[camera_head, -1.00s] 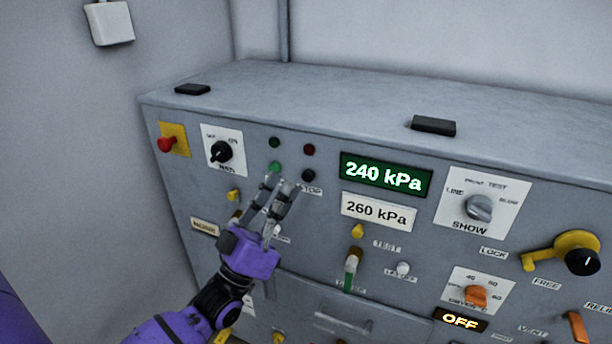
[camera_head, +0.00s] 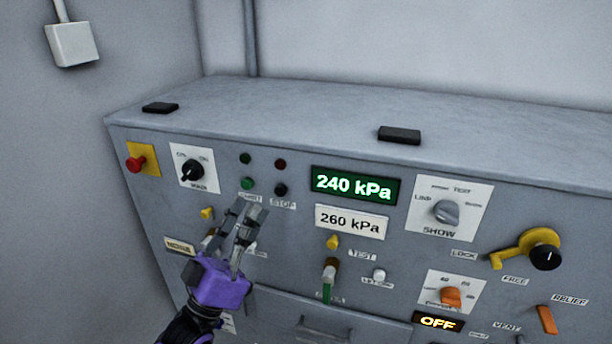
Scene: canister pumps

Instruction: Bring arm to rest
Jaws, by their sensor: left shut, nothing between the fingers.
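My left gripper (camera_head: 250,212), purple with grey fingers, is in front of the left part of the grey control panel (camera_head: 290,262). Its fingers point up, with the tips just below the green start button (camera_head: 247,184) and the black stop button (camera_head: 281,190). I cannot tell whether the tips touch the panel. It is shut and holds nothing. It hides part of the controls behind it. My right gripper is not in view.
A green display (camera_head: 354,186) reads 240 kPa, above a 260 kPa plate (camera_head: 350,222). A red button (camera_head: 136,163), a black rotary switch (camera_head: 193,171), a grey show knob (camera_head: 446,212) and a yellow lock lever (camera_head: 526,248) stick out. An OFF display (camera_head: 438,322) is lit.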

